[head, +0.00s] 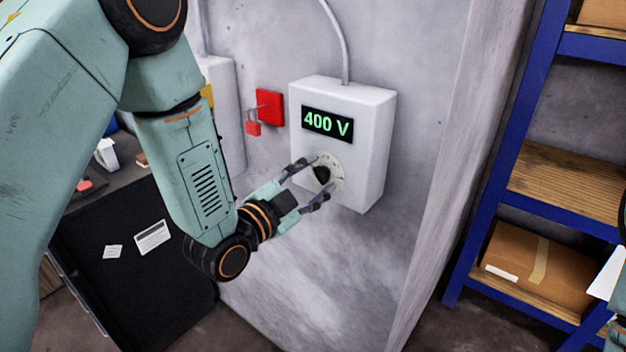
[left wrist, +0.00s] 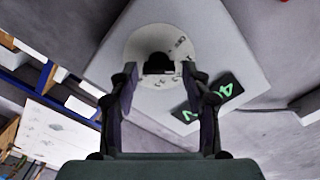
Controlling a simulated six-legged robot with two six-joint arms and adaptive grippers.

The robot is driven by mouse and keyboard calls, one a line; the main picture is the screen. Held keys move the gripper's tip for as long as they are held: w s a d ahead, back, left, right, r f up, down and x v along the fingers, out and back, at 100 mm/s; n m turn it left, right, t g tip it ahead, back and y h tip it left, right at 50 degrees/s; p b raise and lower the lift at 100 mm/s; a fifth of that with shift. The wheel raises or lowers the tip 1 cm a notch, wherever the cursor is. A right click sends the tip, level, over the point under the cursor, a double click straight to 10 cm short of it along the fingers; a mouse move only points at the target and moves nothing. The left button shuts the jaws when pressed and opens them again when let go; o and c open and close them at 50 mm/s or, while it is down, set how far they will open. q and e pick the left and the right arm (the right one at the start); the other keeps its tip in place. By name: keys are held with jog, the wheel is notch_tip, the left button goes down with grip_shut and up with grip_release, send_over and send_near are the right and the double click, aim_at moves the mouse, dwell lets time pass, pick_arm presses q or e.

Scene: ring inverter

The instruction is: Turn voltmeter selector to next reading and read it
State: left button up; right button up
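The white voltmeter box (head: 372,130) is on the grey wall, with a cable from its top. Its display (head: 327,124) reads 400 V in green. Below is a round pale dial plate with a black selector knob (head: 322,174). My left gripper (head: 318,179) is open at the dial, one finger on each side of the knob. In the left wrist view the knob (left wrist: 158,63) sits between and beyond the spread fingertips, with gaps on both sides. The dial markings are too small to read fully. My right gripper is not in view.
A red block with a padlock (head: 269,106) is on the wall left of the meter. A dark cabinet (head: 120,270) stands at the lower left. Blue shelving with a cardboard box (head: 540,266) stands at the right. The wall below the meter is clear.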

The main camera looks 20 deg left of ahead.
pick_arm(q)
jog(key=shift+o, duration=0.5)
jog(key=shift+s, duration=0.1)
jog(key=v, duration=0.7)
jog(key=shift+s, duration=0.15)
jog(key=shift+a, duration=0.15)
